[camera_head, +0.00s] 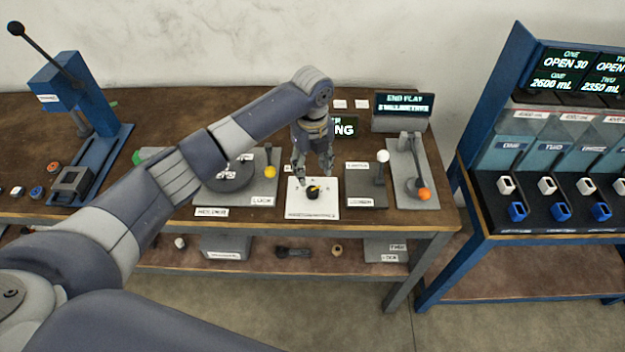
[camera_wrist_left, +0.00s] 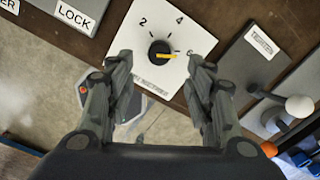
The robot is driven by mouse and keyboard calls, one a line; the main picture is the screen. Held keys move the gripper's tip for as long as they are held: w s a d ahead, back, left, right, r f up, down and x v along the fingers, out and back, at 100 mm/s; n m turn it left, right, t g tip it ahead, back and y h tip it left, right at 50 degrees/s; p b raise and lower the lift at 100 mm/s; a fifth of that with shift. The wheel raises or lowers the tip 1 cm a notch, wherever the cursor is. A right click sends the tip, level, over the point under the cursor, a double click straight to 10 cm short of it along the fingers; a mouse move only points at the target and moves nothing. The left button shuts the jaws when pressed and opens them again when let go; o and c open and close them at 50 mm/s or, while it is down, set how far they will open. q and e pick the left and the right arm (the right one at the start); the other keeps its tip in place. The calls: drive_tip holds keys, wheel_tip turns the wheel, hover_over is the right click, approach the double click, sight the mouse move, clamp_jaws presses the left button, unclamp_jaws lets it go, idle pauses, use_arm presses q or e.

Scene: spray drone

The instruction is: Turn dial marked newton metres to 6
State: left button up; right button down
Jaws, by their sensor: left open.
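The dial is a black knob with a yellow pointer (camera_head: 313,193) on a white plate (camera_head: 325,211) at the bench's front. In the left wrist view the knob (camera_wrist_left: 159,49) shows below the numbers 2, 4 and 6. Its yellow pointer points right, roughly toward the 6, which sits partly beside a finger. Whether it lines up exactly is unclear. The plate's lettering is partly covered by a finger. My left gripper (camera_head: 317,177) is open above the plate, close to the knob. Its fingers (camera_wrist_left: 160,75) stand apart with nothing between them. My right gripper is out of view.
A white-knobbed lever (camera_head: 382,157) and an orange-knobbed lever (camera_head: 424,194) stand right. A small screen (camera_head: 403,104) stands behind. A blue dispenser stand (camera_head: 510,120) is farther right.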

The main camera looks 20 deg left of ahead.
use_arm(q)
drive_tip(key=shift+r, duration=2.3)
